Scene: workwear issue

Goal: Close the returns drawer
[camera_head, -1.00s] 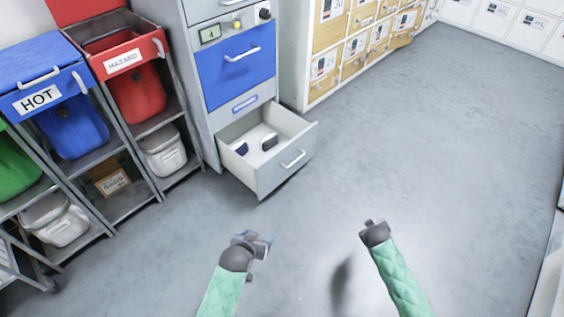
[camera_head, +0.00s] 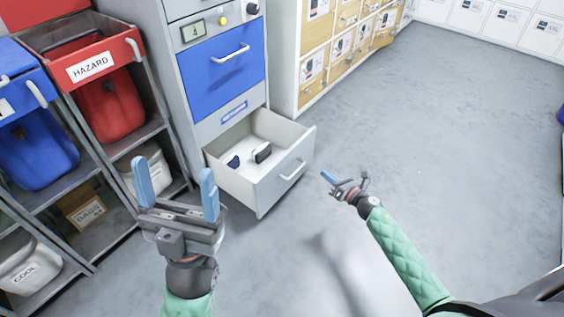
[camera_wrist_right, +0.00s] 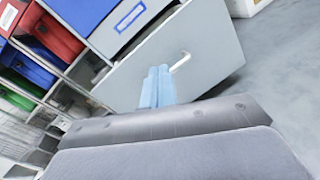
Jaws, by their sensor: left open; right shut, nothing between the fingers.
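The returns drawer (camera_head: 275,184) is the open grey bottom drawer of the grey cabinet. It is pulled well out, and two small dark items lie inside. Its white handle (camera_head: 293,170) is on the front panel. The drawer front (camera_wrist_right: 215,50) also fills the upper middle of the right wrist view. My right gripper (camera_head: 327,177) is shut and empty, just right of the drawer front and apart from it in the head view. Its blue fingertips (camera_wrist_right: 158,78) overlap the front left of the handle; contact cannot be told. My left gripper (camera_head: 176,182) is open and empty, left of the drawer.
A blue panel (camera_head: 222,75) with a handle sits above the drawer. A rack with a red HAZARD bin (camera_head: 105,100) and a blue bin (camera_head: 35,150) stands left. Wooden lockers (camera_head: 315,65) stand behind. The floor to the right (camera_head: 430,130) is clear.

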